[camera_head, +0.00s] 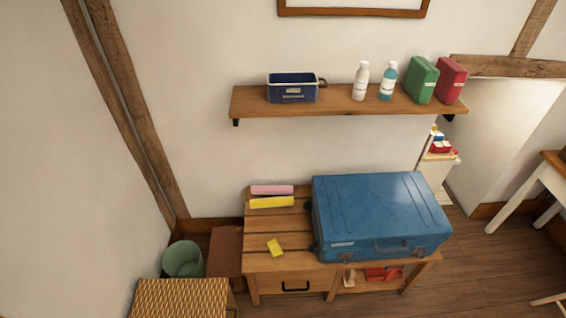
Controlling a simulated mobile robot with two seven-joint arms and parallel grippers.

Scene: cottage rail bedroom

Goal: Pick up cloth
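No item is plainly a cloth. A pink flat item (272,190) and a yellow flat item (272,202) lie side by side at the back left of the wooden table (262,266); they may be folded cloths, but they are too small to tell. A small yellow piece (275,247) lies nearer the table's front edge; I cannot tell whether it is cloth or sponge. Neither of my grippers is in view.
A blue case (380,212) covers the table's right part. Above, a wall shelf (335,108) holds a blue bin (292,89), bottles and green and red boxes. A green bin (183,259) and a woven-top piece (180,300) stand left. Floor at right (480,270) is clear.

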